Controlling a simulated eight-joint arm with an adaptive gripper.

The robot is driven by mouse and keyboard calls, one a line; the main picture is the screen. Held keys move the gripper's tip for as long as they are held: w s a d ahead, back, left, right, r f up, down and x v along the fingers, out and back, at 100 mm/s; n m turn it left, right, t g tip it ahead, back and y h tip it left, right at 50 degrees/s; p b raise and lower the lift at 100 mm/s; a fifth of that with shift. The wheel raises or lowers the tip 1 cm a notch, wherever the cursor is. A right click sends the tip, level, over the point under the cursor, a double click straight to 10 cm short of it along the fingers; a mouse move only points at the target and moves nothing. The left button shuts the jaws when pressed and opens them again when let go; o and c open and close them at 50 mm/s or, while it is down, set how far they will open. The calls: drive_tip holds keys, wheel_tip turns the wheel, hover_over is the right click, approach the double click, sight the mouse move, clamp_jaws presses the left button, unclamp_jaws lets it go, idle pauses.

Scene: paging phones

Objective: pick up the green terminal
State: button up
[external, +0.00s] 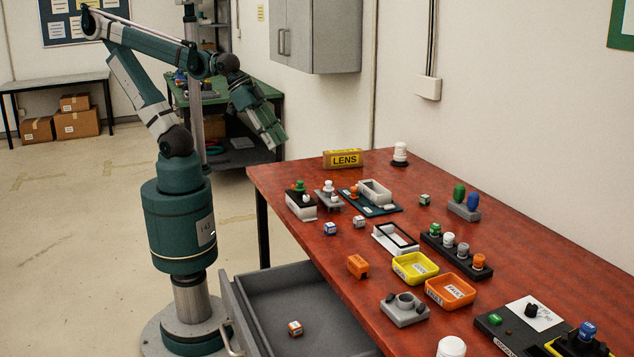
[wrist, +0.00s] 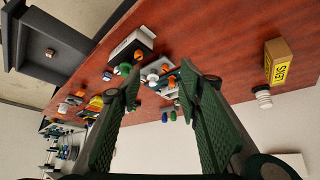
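Several green pieces are in the external view, and I cannot tell which one is the terminal. A green rounded post (external: 459,193) stands beside a blue one on a grey block. A green-capped piece (external: 435,230) stands at the far end of a black rack (external: 456,256). A green knob (external: 299,186) sits on a black-and-white box. A green button (external: 494,319) is on a dark panel. My gripper (external: 276,136) is raised beyond the table's far left corner, apart from everything. In the wrist view my gripper (wrist: 160,66) is open and empty, with small pieces visible between its fingers.
The red table (external: 560,270) is crowded in the middle. A yellow tray (external: 415,267), an orange tray (external: 451,290) and a yellow LENS block (external: 342,159) stand on it. An open grey drawer (external: 300,300) holds an orange cube (external: 295,328). The wall borders the table's right side.

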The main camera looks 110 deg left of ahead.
drive_tip(key=w+a+r+n+g+p, duration=0.1)
drive_tip(key=w+r+p, duration=0.15)
drive_tip(key=w, duration=0.45)
drive_tip(key=w+a+r+n+p, duration=0.1)
drive_tip(key=w+r+n, duration=0.1)
drive_tip(key=w+r, duration=0.3)
drive_tip(key=n+g+y+p, duration=0.1)
drive_tip(key=n+g+p, duration=0.4)
drive_tip(key=n+p, duration=0.4)
hover_over(425, 196)
drive_tip(key=d+p, duration=0.1)
wheel_tip(425, 196, down, 17)
drive_tip(key=m, duration=0.1)
drive_tip(key=shift+s+r, duration=0.15)
drive_tip(key=shift+s, duration=0.25)
drive_tip(key=shift+w+a+f, duration=0.1)
drive_tip(key=shift+f, duration=1.2)
drive_tip(key=shift+w+a+f, duration=0.1)
drive_tip(key=shift+a+f, duration=0.05)
drive_tip(key=shift+f, duration=0.7)
drive_tip(key=shift+w+a+f, duration=0.1)
drive_tip(key=shift+f, duration=0.75)
drive_tip(key=shift+w+a+f, duration=0.1)
drive_tip(key=shift+a+f, duration=0.05)
drive_tip(key=shift+f, duration=0.7)
